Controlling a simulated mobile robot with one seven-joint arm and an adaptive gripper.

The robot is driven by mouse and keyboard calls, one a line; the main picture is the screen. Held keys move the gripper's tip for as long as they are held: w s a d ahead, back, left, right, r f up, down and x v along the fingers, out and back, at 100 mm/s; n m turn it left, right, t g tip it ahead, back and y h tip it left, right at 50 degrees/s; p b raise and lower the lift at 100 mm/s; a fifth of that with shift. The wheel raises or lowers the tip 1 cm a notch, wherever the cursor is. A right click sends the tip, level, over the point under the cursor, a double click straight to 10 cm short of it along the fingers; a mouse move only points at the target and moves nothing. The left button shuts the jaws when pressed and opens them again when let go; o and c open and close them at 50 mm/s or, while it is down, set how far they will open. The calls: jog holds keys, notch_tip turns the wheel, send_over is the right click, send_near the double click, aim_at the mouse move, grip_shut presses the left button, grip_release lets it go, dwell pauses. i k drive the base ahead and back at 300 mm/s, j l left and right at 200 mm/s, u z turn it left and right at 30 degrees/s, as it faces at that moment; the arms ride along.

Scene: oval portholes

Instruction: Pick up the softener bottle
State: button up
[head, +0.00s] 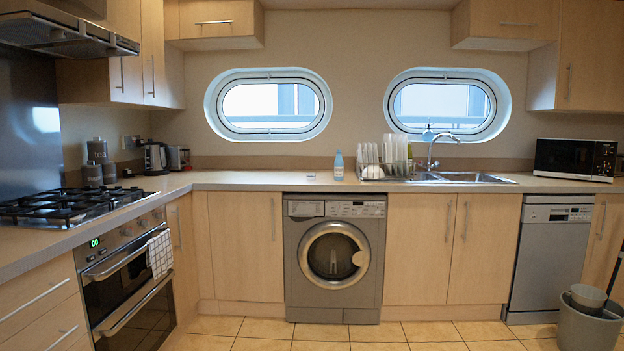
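A small light-blue bottle with a pale label (338,166), which looks like the softener bottle, stands upright on the far countertop (250,180). It is above the washing machine and left of the dish rack. Its label is too small to read. My gripper and arm do not show in the head view.
A dish rack (385,160) and sink (460,178) stand right of the bottle. The washing machine (333,258) is below it. The gas hob (65,207) is at left, a bucket (588,325) at lower right. The tiled floor in the middle is clear.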

aim_at(338, 162)
jog(key=i+l, duration=0.1)
jog(key=i, duration=0.4)
jog(key=i+l+u, duration=0.15)
jog(key=i, duration=0.4)
jog(key=i+l, duration=0.15)
jog(key=i, duration=0.35)
jog(key=i+l+u, duration=0.1)
jog(key=i, duration=0.4)
jog(key=i+l+u, duration=0.1)
jog(key=i+l, duration=0.2)
jog(key=i, duration=0.2)
jog(key=i+l, duration=0.25)
jog(key=i, duration=0.25)
jog(key=i+l, duration=0.1)
jog(key=i, duration=0.3)
jog(key=i+l+u, duration=0.1)
jog(key=i, duration=0.3)
jog(key=i+l+u, duration=0.1)
jog(key=i, duration=0.5)
